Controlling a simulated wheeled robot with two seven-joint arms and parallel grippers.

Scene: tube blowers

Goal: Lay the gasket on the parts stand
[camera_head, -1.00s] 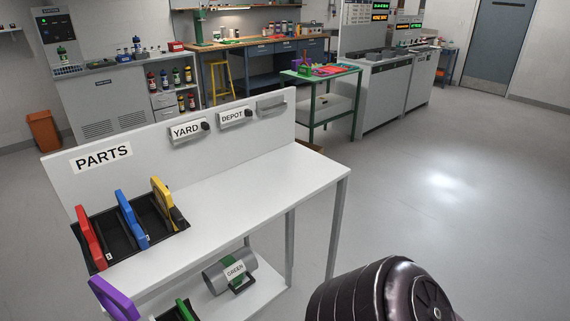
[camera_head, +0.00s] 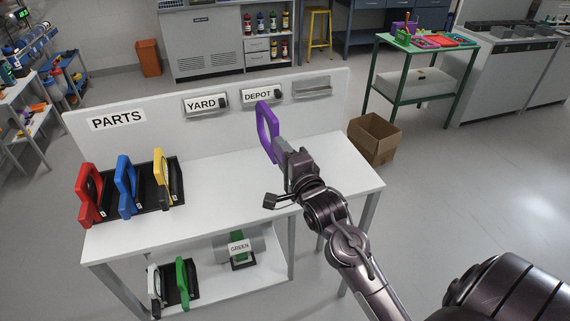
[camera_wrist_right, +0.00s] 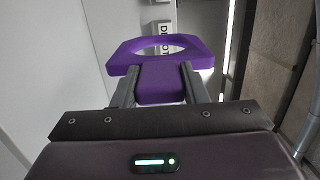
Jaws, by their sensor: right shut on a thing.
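The purple gasket (camera_head: 268,134), a flat ring with a tab, is held upright above the right half of the white parts stand (camera_head: 225,190). My right gripper (camera_head: 282,152) is shut on its tab. In the right wrist view the purple ring (camera_wrist_right: 185,63) juts out beyond the two fingers (camera_wrist_right: 160,82). My left gripper is in neither view.
Red (camera_head: 87,195), blue (camera_head: 125,186) and yellow (camera_head: 160,178) pieces stand in a black rack at the top's left. A green piece (camera_head: 183,281) and a GREEN-labelled holder (camera_head: 240,250) are on the lower shelf. The top's middle is clear. A cardboard box (camera_head: 374,138) stands behind right.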

